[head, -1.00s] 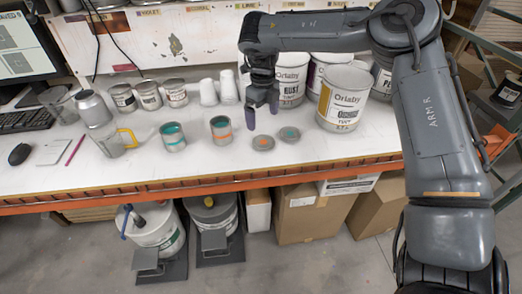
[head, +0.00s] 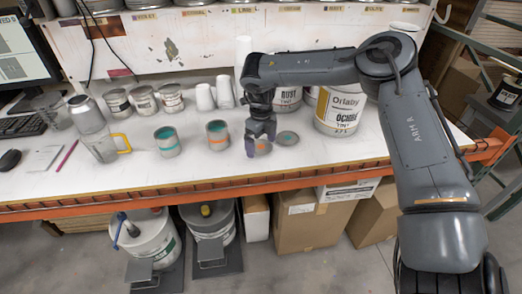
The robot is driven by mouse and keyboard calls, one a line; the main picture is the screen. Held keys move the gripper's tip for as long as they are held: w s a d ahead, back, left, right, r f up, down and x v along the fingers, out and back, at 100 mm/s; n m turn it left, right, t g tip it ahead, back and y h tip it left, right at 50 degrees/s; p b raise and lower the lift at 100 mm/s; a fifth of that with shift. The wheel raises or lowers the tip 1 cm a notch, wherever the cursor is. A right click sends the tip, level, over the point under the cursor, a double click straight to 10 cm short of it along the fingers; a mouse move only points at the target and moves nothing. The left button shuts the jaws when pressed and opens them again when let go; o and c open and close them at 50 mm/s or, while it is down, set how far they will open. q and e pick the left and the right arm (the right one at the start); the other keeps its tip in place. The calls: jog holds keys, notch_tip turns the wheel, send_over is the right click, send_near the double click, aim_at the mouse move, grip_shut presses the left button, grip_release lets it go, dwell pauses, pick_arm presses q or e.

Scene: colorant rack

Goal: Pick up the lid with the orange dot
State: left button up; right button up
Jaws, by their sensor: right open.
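The grey lid with the orange dot (head: 263,148) lies flat on the white table near its front edge, partly hidden by my right gripper. My right gripper (head: 260,145) points down right over this lid, with its dark fingers open. Whether the fingers touch the lid cannot be told. A second grey lid with a teal dot (head: 287,138) lies just to its right. My left gripper is not in view.
Two open cans stand to the left, one with an orange band (head: 217,141) and one with a teal band (head: 167,148). A large Orlaby can (head: 340,108) stands to the right. White cups (head: 205,97) stand behind. The table's orange front edge (head: 215,188) is close.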

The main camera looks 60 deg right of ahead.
jog(key=shift+f, duration=0.15)
jog(key=shift+c, duration=0.2)
jog(key=c, duration=0.8)
